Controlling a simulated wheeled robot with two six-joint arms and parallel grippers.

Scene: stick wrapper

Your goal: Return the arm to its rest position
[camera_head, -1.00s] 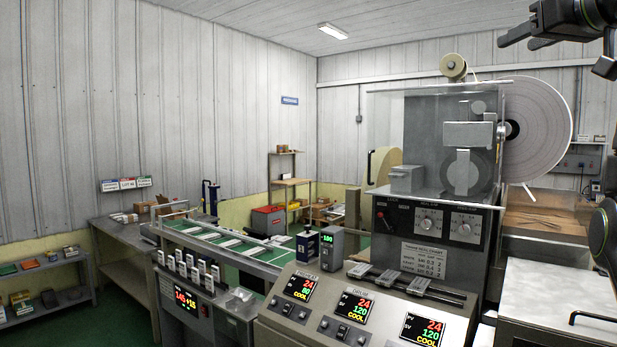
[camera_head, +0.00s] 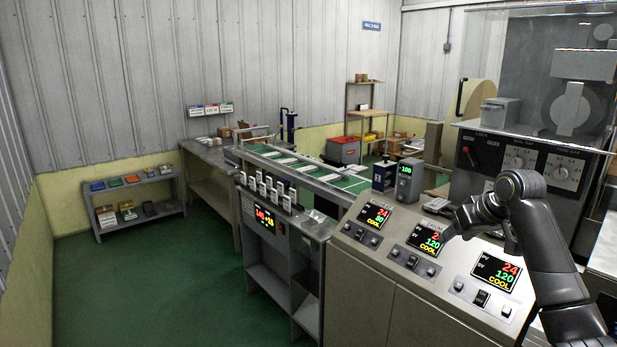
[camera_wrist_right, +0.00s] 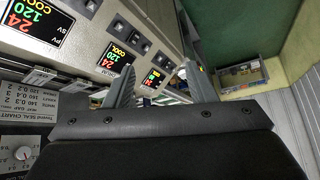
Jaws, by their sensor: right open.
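My right arm (camera_head: 543,242) comes in from the lower right of the head view and bends at a dark joint above the control panel. My right gripper (camera_head: 447,222) is in front of the panel's middle display, partly covering that area. In the right wrist view, the two grey fingers of the right gripper (camera_wrist_right: 160,84) stand apart with nothing between them. The gripper is open and empty. My left arm and gripper do not show.
The sloped control panel (camera_head: 390,252) with lit displays and switches lies below the right arm. The wrapping machine (camera_head: 490,160) stands behind at the right. A green conveyor (camera_head: 352,184) runs behind the panel. A low shelf (camera_head: 138,203) stands far left. Green floor (camera_head: 150,285) is clear.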

